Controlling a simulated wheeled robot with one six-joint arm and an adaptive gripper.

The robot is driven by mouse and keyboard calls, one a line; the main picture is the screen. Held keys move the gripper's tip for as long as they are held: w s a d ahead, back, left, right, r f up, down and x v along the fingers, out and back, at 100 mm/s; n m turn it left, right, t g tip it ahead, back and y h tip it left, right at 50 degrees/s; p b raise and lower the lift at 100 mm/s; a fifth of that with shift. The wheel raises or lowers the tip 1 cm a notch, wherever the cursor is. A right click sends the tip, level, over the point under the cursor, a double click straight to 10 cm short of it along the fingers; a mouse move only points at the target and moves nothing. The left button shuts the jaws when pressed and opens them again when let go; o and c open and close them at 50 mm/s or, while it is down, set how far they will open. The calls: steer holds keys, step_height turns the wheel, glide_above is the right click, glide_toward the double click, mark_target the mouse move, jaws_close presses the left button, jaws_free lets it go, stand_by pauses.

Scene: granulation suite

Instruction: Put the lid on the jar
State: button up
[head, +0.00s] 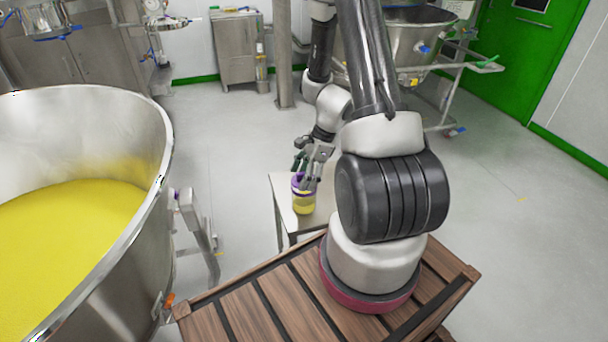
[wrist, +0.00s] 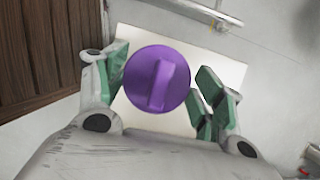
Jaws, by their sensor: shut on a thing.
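The jar (head: 304,206) is clear with yellow contents and stands upright on a small pale table (head: 284,188) in the head view. The purple lid (wrist: 158,80) is round with a raised bar across its top. It lies between my green-padded fingers in the wrist view and hides the jar there. My gripper (head: 306,170) points down over the jar, shut on the lid. In the head view the lid is at the jar's mouth, partly behind the fingers. I cannot tell whether it is seated or just above the rim.
A large steel bowl of yellow powder (head: 70,220) stands at the left. A slatted wooden platform (head: 255,305) is under my arm's base. A steel vessel on a wheeled frame (head: 410,45) stands at the back right. The grey floor around the small table is mostly clear.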

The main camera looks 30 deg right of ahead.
steer(key=shift+f, duration=0.6)
steer(key=o, duration=1)
steer(key=shift+c, duration=0.2)
steer(key=shift+r, duration=0.1)
steer(key=v, duration=1.1)
steer(key=shift+r, duration=0.4)
steer(key=shift+d, duration=0.15)
